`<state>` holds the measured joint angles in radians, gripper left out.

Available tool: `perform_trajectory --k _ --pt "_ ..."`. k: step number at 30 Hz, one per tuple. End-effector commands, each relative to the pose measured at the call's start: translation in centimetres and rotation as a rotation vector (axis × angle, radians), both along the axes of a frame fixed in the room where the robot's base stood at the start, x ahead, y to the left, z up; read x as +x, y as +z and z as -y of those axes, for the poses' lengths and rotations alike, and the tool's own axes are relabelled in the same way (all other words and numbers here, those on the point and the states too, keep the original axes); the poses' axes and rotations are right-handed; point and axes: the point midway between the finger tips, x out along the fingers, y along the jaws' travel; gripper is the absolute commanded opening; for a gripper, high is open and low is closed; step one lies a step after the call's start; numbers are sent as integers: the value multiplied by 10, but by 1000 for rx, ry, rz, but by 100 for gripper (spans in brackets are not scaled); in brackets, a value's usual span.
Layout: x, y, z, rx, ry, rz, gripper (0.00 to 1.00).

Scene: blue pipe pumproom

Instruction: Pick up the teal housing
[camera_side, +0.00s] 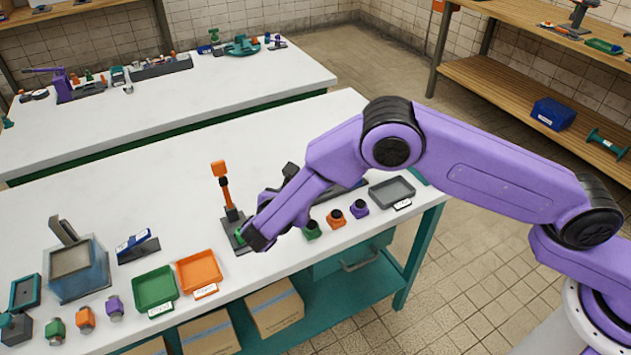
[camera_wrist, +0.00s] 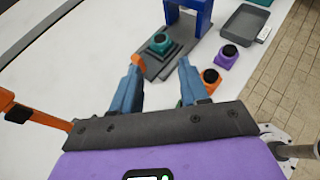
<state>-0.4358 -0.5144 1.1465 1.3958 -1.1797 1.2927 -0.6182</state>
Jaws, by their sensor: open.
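The teal housing (camera_wrist: 160,45), a squat block with a black round top, sits on a grey fixture plate (camera_wrist: 152,66) in the wrist view. It is ahead of my gripper (camera_wrist: 160,64), beyond the fingertips and roughly in line with the gap between them. My gripper is open with nothing between its blue-grey fingers. In the side view my gripper (camera_side: 256,236) is low over the front bench beside an orange-handled clamp (camera_side: 226,188). My arm hides the teal housing there.
A blue frame (camera_wrist: 188,12) stands just behind the teal housing. To the right are a purple housing (camera_wrist: 228,55), an orange housing (camera_wrist: 210,78) and a grey tray (camera_wrist: 243,24). A green housing (camera_side: 311,230) also stands there.

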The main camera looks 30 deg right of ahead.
Motion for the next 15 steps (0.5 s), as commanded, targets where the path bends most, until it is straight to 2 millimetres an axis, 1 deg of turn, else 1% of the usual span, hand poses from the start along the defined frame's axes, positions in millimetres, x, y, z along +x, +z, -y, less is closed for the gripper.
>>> perform_trajectory --k 1,9,15 --pt "7 -5 8 0 -3 -2 44" --pt "38 -26 39 0 -3 -2 44" --pt "50 -34 50 1 0 0 44"
